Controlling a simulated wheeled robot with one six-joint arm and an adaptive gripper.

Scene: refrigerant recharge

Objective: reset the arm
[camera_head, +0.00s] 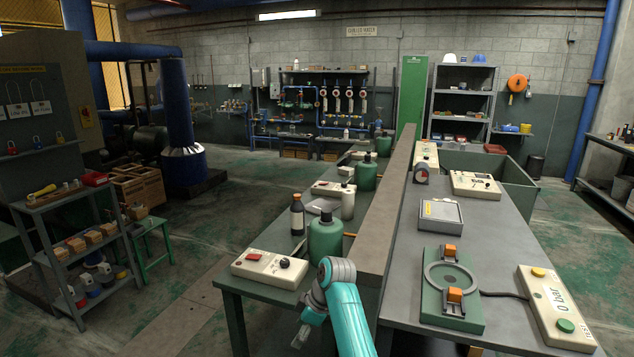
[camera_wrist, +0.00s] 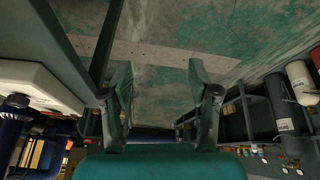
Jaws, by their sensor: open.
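My teal arm rises from the bottom of the head view and bends over at the front edge of the left bench. My gripper (camera_head: 308,330) hangs low beside that edge, small and partly seen. In the wrist view my gripper (camera_wrist: 160,80) has its two dark fingers wide apart, with nothing between them but the green-stained floor beyond. A green cylinder (camera_head: 325,240) stands on the bench just behind my arm. A cream control box with a red switch and a black knob (camera_head: 270,268) sits left of my arm.
A raised grey divider (camera_head: 385,210) runs between the benches, close to my arm's right. The right bench holds a green fixture with orange clamps (camera_head: 452,290) and a cream "0 bar" box (camera_head: 556,308). A dark bottle (camera_head: 297,216) stands behind the control box. Floor left of the bench is open.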

